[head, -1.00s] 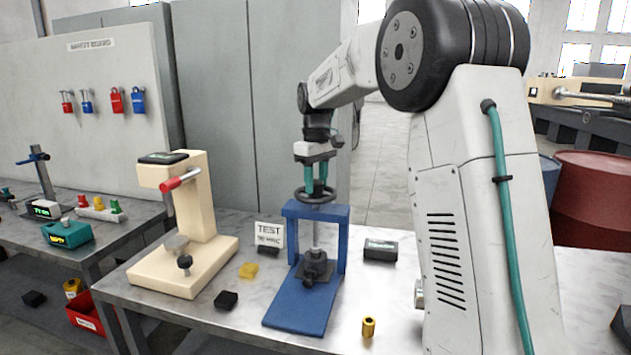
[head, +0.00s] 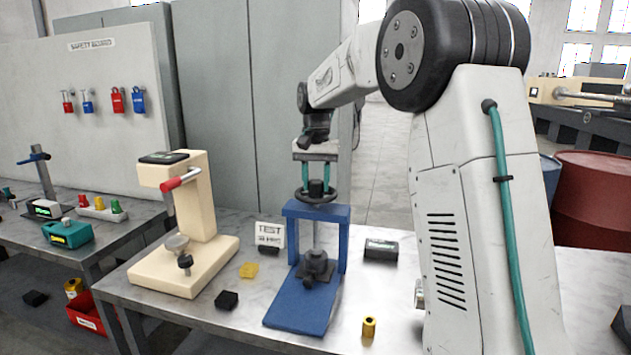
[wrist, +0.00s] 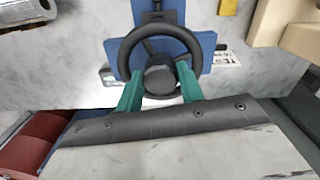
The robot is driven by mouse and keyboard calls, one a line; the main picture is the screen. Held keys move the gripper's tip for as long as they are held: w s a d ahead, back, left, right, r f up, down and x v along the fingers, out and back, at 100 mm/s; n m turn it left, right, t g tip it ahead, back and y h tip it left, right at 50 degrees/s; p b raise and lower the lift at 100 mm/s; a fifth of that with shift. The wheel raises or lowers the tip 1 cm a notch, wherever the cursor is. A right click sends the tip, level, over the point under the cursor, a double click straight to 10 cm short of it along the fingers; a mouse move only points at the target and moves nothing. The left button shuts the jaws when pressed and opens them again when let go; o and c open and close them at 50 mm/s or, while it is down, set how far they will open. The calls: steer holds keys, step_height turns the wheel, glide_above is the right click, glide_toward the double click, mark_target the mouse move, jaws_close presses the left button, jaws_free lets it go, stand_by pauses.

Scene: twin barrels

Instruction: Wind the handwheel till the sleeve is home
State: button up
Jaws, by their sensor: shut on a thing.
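The black handwheel (head: 316,194) sits on top of a blue press frame (head: 332,212) on the steel table. My gripper (head: 319,185) points down from above with its teal fingers shut on the handwheel. In the wrist view the fingers (wrist: 160,88) reach to either side of the wheel's dark hub (wrist: 160,80), inside the near rim. A grey screw shaft (head: 317,233) runs down to a dark fixture (head: 315,266) on the blue base. A brass sleeve-like piece (head: 369,327) stands upright on the table to the right. Whether a sleeve sits inside the dark fixture is too small to tell.
A cream press (head: 205,215) with a red handle stands to the left.

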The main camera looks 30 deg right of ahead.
mark_target(316, 181)
steer(key=m, duration=0.4)
steer(key=shift+m, duration=0.4)
steer(key=shift+w+r+m, duration=0.1)
steer(key=shift+m, duration=2.4)
steer(key=o, duration=1)
step_height(316, 181, up, 8)
steer(key=shift+f, duration=0.15)
